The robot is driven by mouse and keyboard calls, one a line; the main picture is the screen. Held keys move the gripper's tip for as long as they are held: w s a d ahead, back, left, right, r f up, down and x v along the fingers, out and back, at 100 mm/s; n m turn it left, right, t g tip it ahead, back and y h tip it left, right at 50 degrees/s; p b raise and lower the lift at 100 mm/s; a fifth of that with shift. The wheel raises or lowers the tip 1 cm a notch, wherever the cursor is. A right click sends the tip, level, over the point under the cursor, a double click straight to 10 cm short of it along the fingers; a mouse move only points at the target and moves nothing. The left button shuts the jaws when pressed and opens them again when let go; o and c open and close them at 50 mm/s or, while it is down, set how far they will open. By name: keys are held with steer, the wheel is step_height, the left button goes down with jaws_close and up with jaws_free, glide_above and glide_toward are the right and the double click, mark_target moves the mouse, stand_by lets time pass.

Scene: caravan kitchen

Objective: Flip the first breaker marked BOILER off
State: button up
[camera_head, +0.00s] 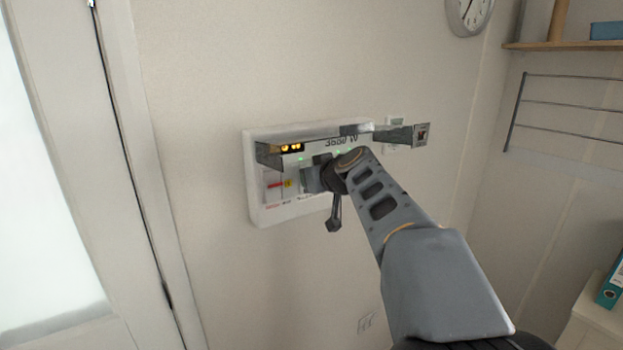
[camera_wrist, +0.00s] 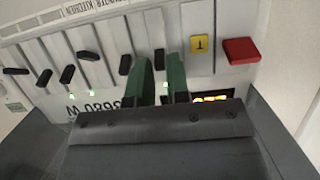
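The white breaker panel (camera_head: 258,150) is on the wall in the head view, partly hidden behind my arm. The wrist view shows it upside down, with a row of black breaker levers, among them a lever (camera_wrist: 125,64) left of my fingers. My gripper (camera_head: 312,180) is at the panel front. In the wrist view its green fingers (camera_wrist: 160,75) are apart by a narrow gap. One black lever (camera_wrist: 160,57) shows between their tips; I cannot tell whether they touch it. No BOILER label is readable.
A red button (camera_wrist: 240,51) and a yellow-marked switch (camera_wrist: 199,43) sit right of the fingers in the wrist view. Several green lights (camera_wrist: 92,94) are lit. A door frame (camera_head: 150,180) stands left of the panel. A wire rack (camera_head: 570,108) is at the right.

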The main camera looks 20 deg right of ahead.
jaws_close()
steer(key=f+t+b, duration=0.1)
steer(key=t+b, duration=0.2)
steer(key=b, duration=1)
steer(key=f+t+y+b, duration=0.1)
steer(key=t+b, duration=0.3)
steer(key=b, duration=1)
steer(key=f+t+b, duration=0.2)
steer(key=t+b, duration=0.1)
steer(key=b, duration=1)
steer(key=shift+w+f+t+b, duration=0.2)
steer(key=shift+f+t+b, duration=0.1)
steer(key=shift+f+b, duration=0.1)
steer(key=shift+r+t+b, duration=0.15)
steer(key=shift+t+b, duration=0.15)
steer(key=shift+b, duration=0.35)
